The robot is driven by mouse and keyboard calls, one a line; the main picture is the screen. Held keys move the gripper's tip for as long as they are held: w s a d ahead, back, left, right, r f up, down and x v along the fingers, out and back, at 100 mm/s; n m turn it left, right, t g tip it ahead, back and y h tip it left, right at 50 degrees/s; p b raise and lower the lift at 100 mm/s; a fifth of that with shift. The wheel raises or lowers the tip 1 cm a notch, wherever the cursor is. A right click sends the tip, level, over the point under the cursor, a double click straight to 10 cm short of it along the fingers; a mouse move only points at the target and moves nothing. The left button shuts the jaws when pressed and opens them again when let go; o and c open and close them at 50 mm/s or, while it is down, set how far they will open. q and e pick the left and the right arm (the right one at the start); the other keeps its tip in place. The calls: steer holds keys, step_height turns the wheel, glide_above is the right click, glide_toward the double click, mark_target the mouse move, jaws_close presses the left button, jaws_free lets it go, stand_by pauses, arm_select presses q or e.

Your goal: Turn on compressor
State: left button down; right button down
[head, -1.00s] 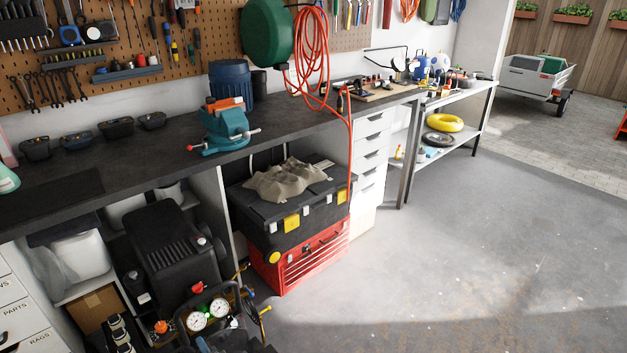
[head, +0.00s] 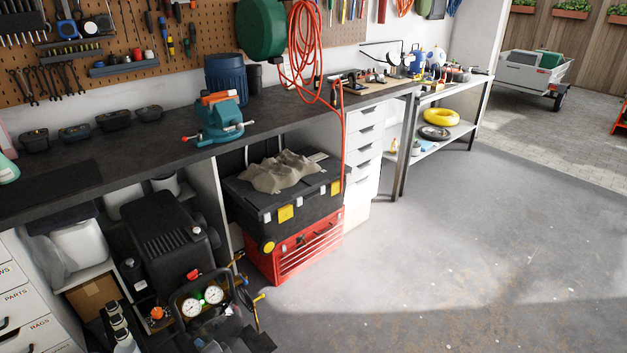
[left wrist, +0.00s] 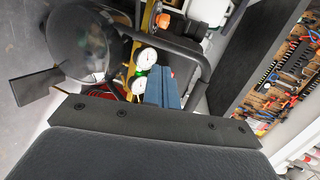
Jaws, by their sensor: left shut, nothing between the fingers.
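The black compressor (head: 165,250) stands on the floor under the workbench at the lower left of the head view. Its front panel has two white round gauges (head: 201,303) with a small bright green spot between them, and a red knob (head: 193,274) above. My left gripper (head: 208,346) shows only partly at the bottom edge, just below the gauges. In the left wrist view its blue-grey fingers (left wrist: 162,88) are shut and empty, pointing towards the panel, with the gauges (left wrist: 146,58) beside them. Contact cannot be told. My right gripper is not in view.
A black tool chest (head: 283,200) on a red toolbox (head: 296,254) stands right of the compressor. White drawers (head: 25,300) are at the left. The workbench (head: 110,160) overhangs the compressor. The grey floor (head: 440,250) at the right is clear.

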arm_select(q)
steer(key=s+d+r+n+g+h, duration=0.45)
steer(key=s+d+r+h, duration=0.75)
steer(key=s+d, duration=0.5)
steer(key=s+d+f+g, duration=0.1)
steer(key=s+f+g, duration=0.1)
steer(key=s, duration=1.2)
steer(key=shift+s+d+n+g+h, duration=0.15)
steer(key=shift+d+n+g+h, duration=0.25)
steer(key=shift+n+g, duration=0.05)
